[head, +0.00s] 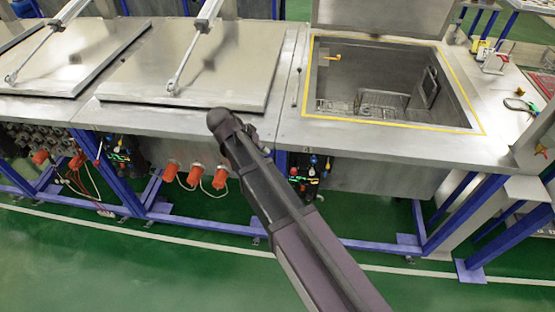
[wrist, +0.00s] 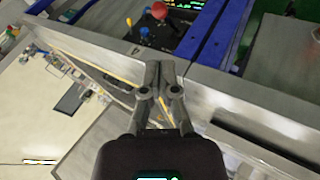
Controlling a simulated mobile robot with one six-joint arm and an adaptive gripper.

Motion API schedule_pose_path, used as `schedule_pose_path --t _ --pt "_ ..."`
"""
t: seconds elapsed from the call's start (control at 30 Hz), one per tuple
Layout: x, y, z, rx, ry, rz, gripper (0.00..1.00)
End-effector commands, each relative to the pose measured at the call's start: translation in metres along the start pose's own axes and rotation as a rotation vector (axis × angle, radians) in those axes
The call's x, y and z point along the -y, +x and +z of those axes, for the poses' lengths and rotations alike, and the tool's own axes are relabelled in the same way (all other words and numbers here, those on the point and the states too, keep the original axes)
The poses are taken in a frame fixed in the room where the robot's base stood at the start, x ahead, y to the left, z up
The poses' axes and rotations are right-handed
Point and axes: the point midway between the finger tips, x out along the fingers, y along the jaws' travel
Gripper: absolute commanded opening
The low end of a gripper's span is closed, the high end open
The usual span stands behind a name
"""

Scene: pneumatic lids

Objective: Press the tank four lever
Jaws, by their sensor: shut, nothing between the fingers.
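My gripper (wrist: 160,68) is shut and empty in the wrist view, its fingertips a little short of a cluster of small coloured levers. There I see a red lever (wrist: 158,11), a blue knob (wrist: 144,32) and a yellow knob (wrist: 128,20). I see no contact with them. In the head view a lever cluster (head: 309,168) sits below the open tank (head: 370,85), partly beside my arm, and another cluster (head: 118,152) sits below the closed lid (head: 190,62).
Steel benchtops (head: 300,110) stand on blue frame legs (head: 416,215). Several orange plugs with cables hang below the middle bench. In the wrist view a blue post (wrist: 205,38) stands right of the levers. The green floor (head: 120,265) in front is clear.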

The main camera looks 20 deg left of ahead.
Motion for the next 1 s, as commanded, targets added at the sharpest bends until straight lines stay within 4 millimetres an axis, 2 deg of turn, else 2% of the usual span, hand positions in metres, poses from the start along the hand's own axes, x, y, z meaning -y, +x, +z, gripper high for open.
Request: schedule_pose_path --t 0.27,1.0 --pt "0.002 0.017 0.001 0.0 0.0 0.0 0.0" --pt "0.002 0.087 0.002 0.0 -0.001 0.0 0.0"
